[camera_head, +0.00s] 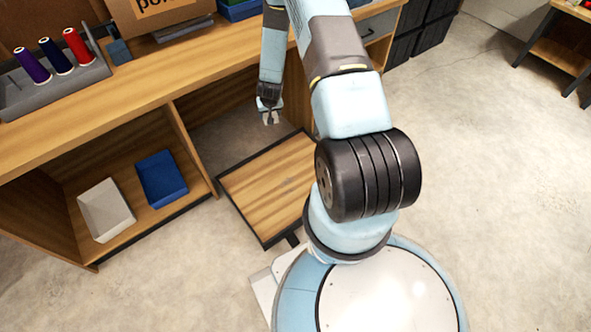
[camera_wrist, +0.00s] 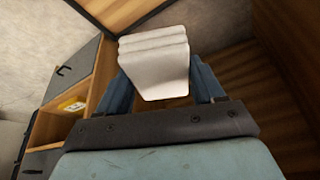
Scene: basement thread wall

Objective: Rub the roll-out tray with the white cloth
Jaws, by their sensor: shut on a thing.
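The roll-out tray (camera_head: 262,188) is a flat wooden board with a dark rim, pulled out low from the bench. My gripper (camera_head: 270,119) points down above the tray's back part in the head view. In the wrist view my gripper (camera_wrist: 162,88) is shut on the white cloth (camera_wrist: 153,55), a folded, layered pad between its two fingers. The cloth is hard to make out in the head view. I cannot tell whether it touches the tray.
A white bin (camera_head: 106,210) and a blue bin (camera_head: 161,178) sit on the low shelf left of the tray. Thread cones (camera_head: 53,55) stand in a grey holder on the bench top (camera_head: 150,80). A cardboard box (camera_head: 150,14) is behind.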

